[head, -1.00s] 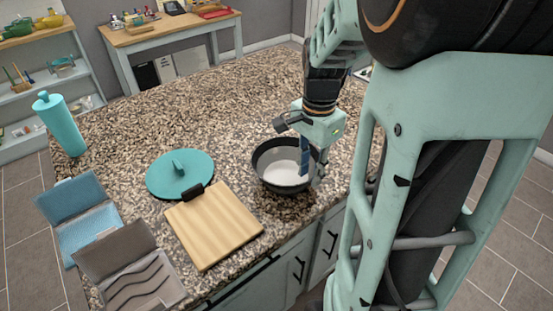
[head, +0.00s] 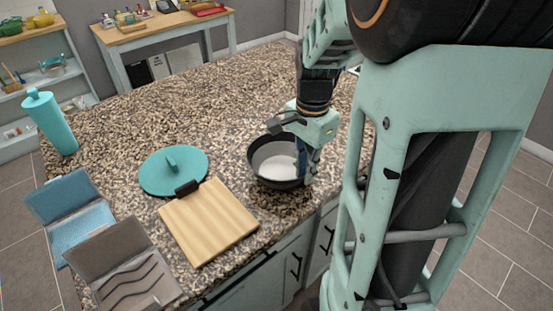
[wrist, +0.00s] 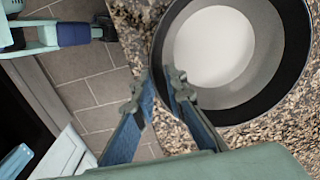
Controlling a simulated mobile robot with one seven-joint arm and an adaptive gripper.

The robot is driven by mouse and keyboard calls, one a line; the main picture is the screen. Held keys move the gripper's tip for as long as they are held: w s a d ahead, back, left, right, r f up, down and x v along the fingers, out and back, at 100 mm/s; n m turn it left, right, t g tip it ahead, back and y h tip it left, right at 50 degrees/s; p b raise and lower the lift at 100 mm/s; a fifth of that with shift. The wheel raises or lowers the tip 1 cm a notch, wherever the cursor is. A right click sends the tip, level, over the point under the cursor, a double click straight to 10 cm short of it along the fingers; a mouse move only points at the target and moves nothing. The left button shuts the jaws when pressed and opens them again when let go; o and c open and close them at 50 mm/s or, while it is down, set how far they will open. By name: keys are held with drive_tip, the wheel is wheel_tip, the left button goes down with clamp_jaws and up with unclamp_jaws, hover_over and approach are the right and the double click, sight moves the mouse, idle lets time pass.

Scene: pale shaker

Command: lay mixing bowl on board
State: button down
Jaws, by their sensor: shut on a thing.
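The mixing bowl (head: 273,166), dark outside with a grey and white inside, is at the counter's front edge, right of the board. It also shows in the wrist view (wrist: 218,50). My gripper (head: 303,172) is at the bowl's right side. In the wrist view its fingers (wrist: 160,85) straddle the bowl's rim, one inside and one outside, shut on it. I cannot tell whether the bowl's base touches the counter. The pale wooden board (head: 208,222) with a dark clip lies flat and bare, left of the bowl.
A round teal lid (head: 150,177) lies behind the board. A blue open case (head: 80,222) and a grey-brown open case (head: 130,275) lie to the left. A teal bottle (head: 52,123) stands far left. The granite counter (head: 200,110) behind is clear.

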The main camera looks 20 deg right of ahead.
drive_tip(key=shift+s+r+p, duration=0.1)
drive_tip(key=shift+r+p, duration=0.65)
drive_tip(key=shift+r, duration=0.1)
idle(0.3)
drive_tip(key=shift+r+p, duration=1.4)
drive_tip(key=shift+r, duration=0.3)
drive_tip(key=shift+a, duration=0.2)
